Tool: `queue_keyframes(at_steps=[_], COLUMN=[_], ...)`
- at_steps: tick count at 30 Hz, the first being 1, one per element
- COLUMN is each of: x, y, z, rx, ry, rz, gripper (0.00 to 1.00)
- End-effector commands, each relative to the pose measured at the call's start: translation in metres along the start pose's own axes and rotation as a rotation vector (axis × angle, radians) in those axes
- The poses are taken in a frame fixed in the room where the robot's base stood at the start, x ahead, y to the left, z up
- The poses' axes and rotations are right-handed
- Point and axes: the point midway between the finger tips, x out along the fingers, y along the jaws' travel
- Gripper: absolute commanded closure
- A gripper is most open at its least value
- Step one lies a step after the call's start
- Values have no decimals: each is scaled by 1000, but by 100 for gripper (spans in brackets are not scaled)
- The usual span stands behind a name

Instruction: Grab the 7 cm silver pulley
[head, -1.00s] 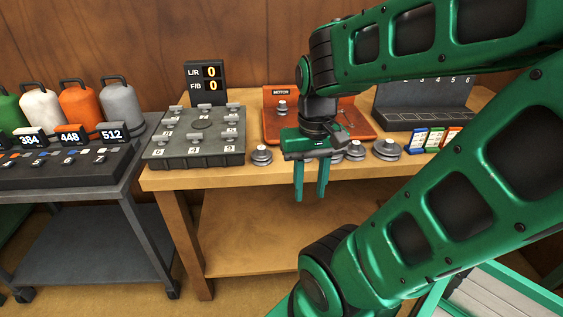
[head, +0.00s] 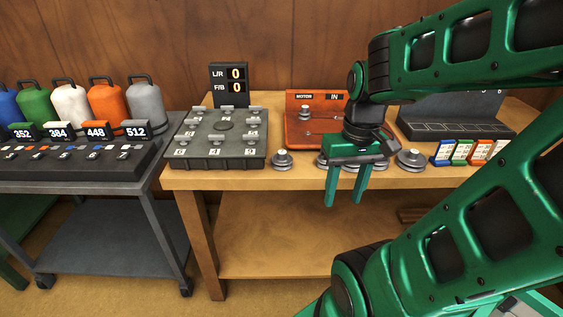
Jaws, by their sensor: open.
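Several silver pulleys stand in a row along the front of the wooden bench top. The leftmost pulley (head: 282,161) is small and in clear view. The rightmost pulley (head: 410,160) is wider and also clear. The pulleys between them are mostly hidden behind my gripper, with an edge of one (head: 321,160) showing. No size marks are readable, so I cannot tell which is the 7 cm one. My gripper (head: 345,200) is open and empty. Its two green fingers point down, appearing in front of the bench's front edge and apart from the pulleys.
A red motor board (head: 298,136) with a small pulley on it stands behind the row. A grey numbered block (head: 214,150) lies to the left, a dark rack (head: 470,120) and coloured cards (head: 462,151) to the right. A cart (head: 110,180) with coloured weights stands left of the bench.

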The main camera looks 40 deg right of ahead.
Motion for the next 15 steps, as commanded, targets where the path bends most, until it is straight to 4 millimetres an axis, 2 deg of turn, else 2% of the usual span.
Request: queue_keyframes(at_steps=[8, 15], x=[32, 50], y=[-19, -26], z=[-70, -128], rx=[-402, -707], ry=[46, 248], rz=[-201, -429], gripper=[56, 56])
